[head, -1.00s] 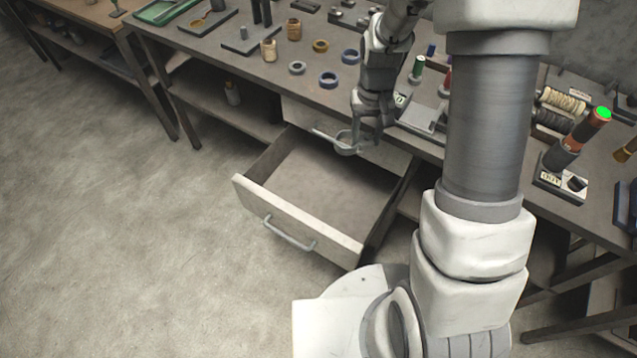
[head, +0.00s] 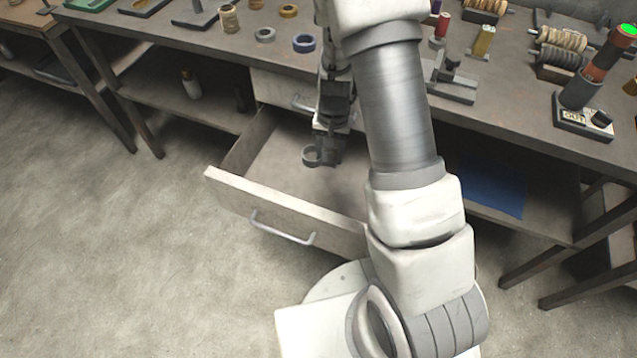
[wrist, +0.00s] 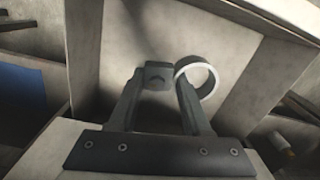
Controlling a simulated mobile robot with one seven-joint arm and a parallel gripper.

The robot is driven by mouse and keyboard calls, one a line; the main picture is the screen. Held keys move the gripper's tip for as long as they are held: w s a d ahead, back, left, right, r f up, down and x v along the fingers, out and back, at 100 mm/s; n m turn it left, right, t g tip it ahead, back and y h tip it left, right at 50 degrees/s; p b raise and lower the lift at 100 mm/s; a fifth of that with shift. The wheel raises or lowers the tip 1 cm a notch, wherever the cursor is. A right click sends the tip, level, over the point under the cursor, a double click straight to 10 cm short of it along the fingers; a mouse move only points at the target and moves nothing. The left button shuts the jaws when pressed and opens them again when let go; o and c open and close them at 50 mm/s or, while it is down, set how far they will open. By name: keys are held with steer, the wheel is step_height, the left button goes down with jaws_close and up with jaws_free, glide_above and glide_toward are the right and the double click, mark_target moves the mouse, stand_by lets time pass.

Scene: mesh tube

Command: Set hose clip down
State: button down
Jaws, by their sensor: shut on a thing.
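The hose clip is a grey ring (head: 311,157) with a small block on its side. In the wrist view the block is between my fingertips and the ring (wrist: 197,78) sticks out to the right. My gripper (head: 328,156) is shut on the clip's block and points down into the open drawer (head: 285,213). It also shows in the wrist view (wrist: 157,84). The drawer's pale floor (wrist: 135,38) lies below the clip and looks bare. I cannot tell whether the clip touches it.
The drawer's walls stand around my gripper. A closed drawer with a handle (head: 303,103) is above and behind. The workbench top (head: 200,45) holds rolls of tape, spools and tools. A blue sheet (head: 492,188) lies on the shelf at right.

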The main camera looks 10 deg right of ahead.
steer(key=m+b, duration=0.2)
steer(key=b, duration=0.3)
glide_toward(332, 200)
steer(key=f+b, duration=0.1)
steer(key=f, duration=0.2)
steer(key=f+b, duration=0.2)
steer(key=f, duration=0.1)
steer(key=shift+s+a+f, duration=0.1)
steer(key=shift+a+f, duration=0.1)
steer(key=shift+f+b, duration=0.1)
steer(key=shift+b, duration=0.2)
steer(key=shift+c, duration=1.8)
jaws_free()
